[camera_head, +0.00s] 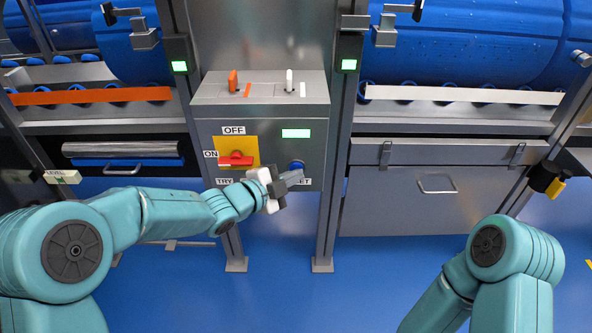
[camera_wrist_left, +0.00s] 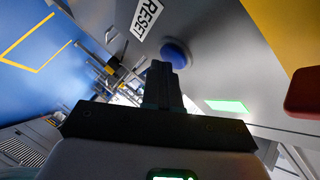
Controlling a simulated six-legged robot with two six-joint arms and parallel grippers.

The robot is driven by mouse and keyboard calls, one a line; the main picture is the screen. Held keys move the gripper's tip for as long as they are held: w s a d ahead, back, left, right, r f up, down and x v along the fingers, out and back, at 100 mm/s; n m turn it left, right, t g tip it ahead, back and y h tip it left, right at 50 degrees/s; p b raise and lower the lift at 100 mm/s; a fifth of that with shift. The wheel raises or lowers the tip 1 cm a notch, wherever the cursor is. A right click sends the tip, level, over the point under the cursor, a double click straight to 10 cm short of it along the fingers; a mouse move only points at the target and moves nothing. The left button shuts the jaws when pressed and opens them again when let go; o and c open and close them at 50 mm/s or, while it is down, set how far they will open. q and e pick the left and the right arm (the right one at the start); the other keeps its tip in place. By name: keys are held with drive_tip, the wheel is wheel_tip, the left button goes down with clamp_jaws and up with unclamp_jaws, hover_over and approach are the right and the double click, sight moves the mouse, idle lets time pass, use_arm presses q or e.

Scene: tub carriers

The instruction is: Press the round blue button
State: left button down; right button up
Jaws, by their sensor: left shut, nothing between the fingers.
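The round blue button (camera_head: 297,165) sits on the front of the grey control box (camera_head: 209,126), above the RESET label. My left gripper (camera_head: 293,178) is shut and empty, just below and in front of the button in the head view, partly covering the label. In the left wrist view the blue button (camera_wrist_left: 176,54) shows just past the tips of the shut fingers (camera_wrist_left: 163,68). I cannot tell whether the fingertips touch it. My right arm shows at the lower right of the head view, but its gripper is out of view.
A red rotary switch (camera_head: 237,159) on a yellow plate sits left of the button. An orange lever (camera_head: 233,81) and a white lever (camera_head: 289,82) stand on top of the box. A grey drawer (camera_head: 420,190) is at the right. The blue floor in front is clear.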

use_arm(q)
drive_tip(key=shift+s, duration=0.3)
drive_tip(key=shift+f, duration=0.1)
drive_tip(key=s+b, duration=0.5)
drive_tip(key=s, duration=0.1)
idle(0.8)
